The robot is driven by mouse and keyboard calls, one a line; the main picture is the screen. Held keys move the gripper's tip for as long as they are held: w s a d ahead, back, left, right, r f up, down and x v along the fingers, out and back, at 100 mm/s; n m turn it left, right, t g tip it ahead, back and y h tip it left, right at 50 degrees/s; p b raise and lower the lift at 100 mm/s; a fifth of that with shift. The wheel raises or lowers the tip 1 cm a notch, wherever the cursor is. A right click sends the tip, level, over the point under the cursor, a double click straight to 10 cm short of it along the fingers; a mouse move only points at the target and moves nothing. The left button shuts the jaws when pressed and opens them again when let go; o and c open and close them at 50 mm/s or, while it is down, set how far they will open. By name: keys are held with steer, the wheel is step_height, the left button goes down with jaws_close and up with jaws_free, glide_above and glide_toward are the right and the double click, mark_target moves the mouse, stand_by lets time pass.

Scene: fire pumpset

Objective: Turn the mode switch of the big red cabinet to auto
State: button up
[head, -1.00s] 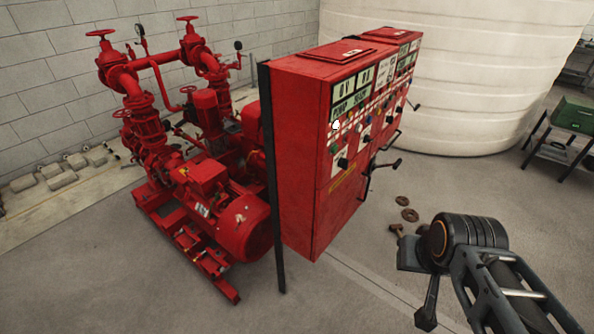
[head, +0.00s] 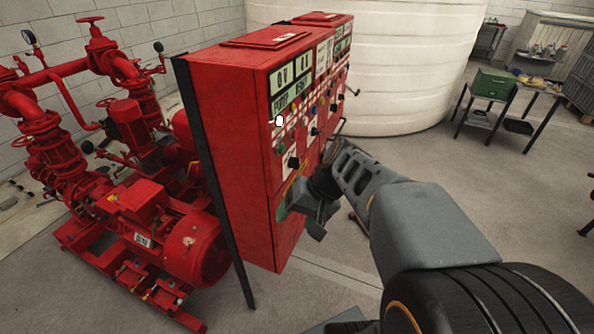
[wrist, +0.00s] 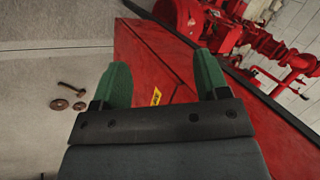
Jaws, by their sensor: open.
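The big red cabinet (head: 230,135) stands upright in the middle of the head view, its front panel facing right. Several dark knobs sit on that panel, including a lower one (head: 293,162) and one further back (head: 314,131); I cannot read which is the mode switch. My gripper (head: 290,207) is close to the cabinet's front, below the lower knob, partly hidden by my arm. In the wrist view my gripper (wrist: 162,80) has its two green fingers spread, with nothing between them. Behind them is the cabinet's red surface (wrist: 150,55) with a yellow label. No knob shows there.
A red pump set (head: 150,220) stands left of the cabinet. A large white tank (head: 400,70) is behind it. A table with a green crate (head: 493,84) is at the right. Rusty rings and a bolt (wrist: 70,88) lie on the floor. Floor right of the cabinet is largely clear.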

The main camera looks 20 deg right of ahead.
steer(key=w+d+f+m+t+y+b, duration=0.35)
steer(key=w+d+t+y, duration=0.2)
steer(key=w+d, duration=0.2)
steer(key=m+t+y+b, duration=0.1)
steer(key=m+t+b, duration=0.1)
steer(key=t, duration=0.4)
glide_toward(299, 164)
steer(key=shift+g, duration=0.25)
steer(key=p+x, duration=0.2)
steer(key=x, duration=0.8)
steer(key=shift+w+d, duration=0.15)
steer(key=shift+d, duration=0.05)
steer(key=shift+c, duration=0.3)
steer(key=c, duration=0.9)
steer(key=shift+o, duration=0.2)
